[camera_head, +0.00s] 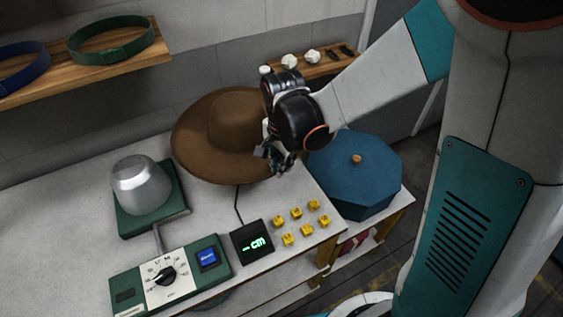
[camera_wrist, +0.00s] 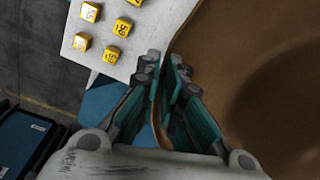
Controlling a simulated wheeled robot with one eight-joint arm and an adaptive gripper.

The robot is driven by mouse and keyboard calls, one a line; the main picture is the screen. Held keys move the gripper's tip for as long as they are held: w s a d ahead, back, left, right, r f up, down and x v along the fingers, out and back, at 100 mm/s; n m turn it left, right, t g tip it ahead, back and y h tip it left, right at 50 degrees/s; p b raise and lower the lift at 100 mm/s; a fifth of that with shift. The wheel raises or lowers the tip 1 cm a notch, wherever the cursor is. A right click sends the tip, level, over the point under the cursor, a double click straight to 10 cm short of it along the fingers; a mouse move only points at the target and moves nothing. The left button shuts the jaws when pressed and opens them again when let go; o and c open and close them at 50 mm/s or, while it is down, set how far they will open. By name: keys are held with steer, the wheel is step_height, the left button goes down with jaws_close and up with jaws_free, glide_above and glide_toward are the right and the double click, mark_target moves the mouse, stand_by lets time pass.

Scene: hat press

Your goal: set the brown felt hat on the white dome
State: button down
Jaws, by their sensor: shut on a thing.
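The brown felt hat (camera_head: 222,135) is at the back of the white table, crown up, with its wide brim around it. My gripper (camera_head: 270,156) is shut on the right side of its brim. In the wrist view the brim edge runs between the two fingers of my gripper (camera_wrist: 166,70), and the hat (camera_wrist: 265,75) fills the right side. I cannot tell whether the hat rests on the table or hangs just above it. The pale grey-white dome (camera_head: 140,187) stands bare on a green base to the left of the hat, apart from it.
A green control box (camera_head: 125,296) with a dial and a small display (camera_head: 252,242) are at the front. Several yellow cubes (camera_head: 295,213) sit right of the display. A blue octagonal box (camera_head: 355,170) is at the right. A wooden shelf (camera_head: 90,75) with belts hangs upper left.

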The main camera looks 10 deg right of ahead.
steer(key=shift+f+b, duration=4.75)
steer(key=shift+f, duration=1.55)
steer(key=shift+f+b, duration=0.8)
steer(key=c, duration=1.7)
jaws_free()
steer(key=shift+o, duration=0.2)
step_height(320, 180, up, 12)
steer(key=shift+s, duration=0.3)
